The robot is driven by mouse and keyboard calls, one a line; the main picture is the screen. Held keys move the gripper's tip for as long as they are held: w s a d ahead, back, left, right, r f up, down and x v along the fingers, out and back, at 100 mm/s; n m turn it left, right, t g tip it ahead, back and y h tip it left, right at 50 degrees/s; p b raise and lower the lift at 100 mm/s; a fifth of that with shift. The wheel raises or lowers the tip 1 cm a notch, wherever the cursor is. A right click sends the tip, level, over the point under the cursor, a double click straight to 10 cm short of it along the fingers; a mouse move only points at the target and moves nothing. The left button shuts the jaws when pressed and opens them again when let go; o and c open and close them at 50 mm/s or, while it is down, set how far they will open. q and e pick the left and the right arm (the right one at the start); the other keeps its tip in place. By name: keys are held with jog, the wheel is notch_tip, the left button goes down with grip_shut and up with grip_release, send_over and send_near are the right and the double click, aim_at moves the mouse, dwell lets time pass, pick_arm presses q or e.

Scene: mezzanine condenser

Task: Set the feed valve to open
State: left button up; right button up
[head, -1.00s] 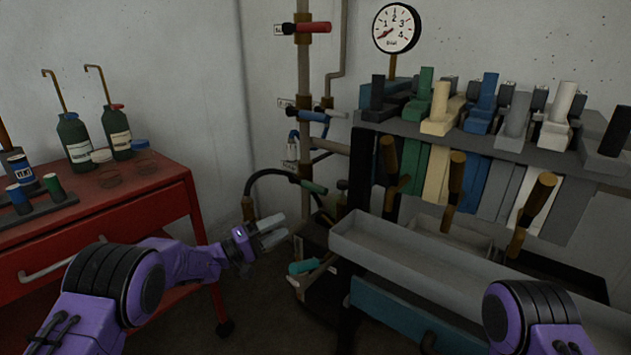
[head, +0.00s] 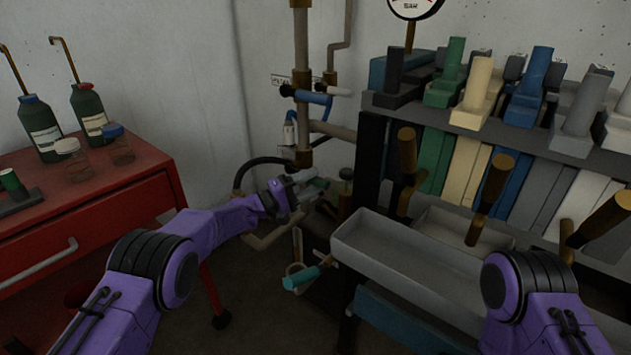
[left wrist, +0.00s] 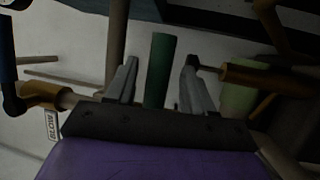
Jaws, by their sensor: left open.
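In the left wrist view the green handle (left wrist: 160,62) lies between the two fingers of my open left gripper (left wrist: 158,88), in line with the gap. I cannot tell whether they touch it. No label that I can read says feed, so I cannot tell which handle is the feed valve. My right gripper is out of view.
A red cabinet (head: 90,215) with bottles stands left. A grey trough (head: 400,262) and a rack with coloured levers (head: 478,90) fill the right. A teal handle (head: 307,278) sticks out below my left gripper.

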pick_arm(q)
jog(key=shift+x, duration=0.85)
jog(key=shift+r, duration=0.1)
grip_shut()
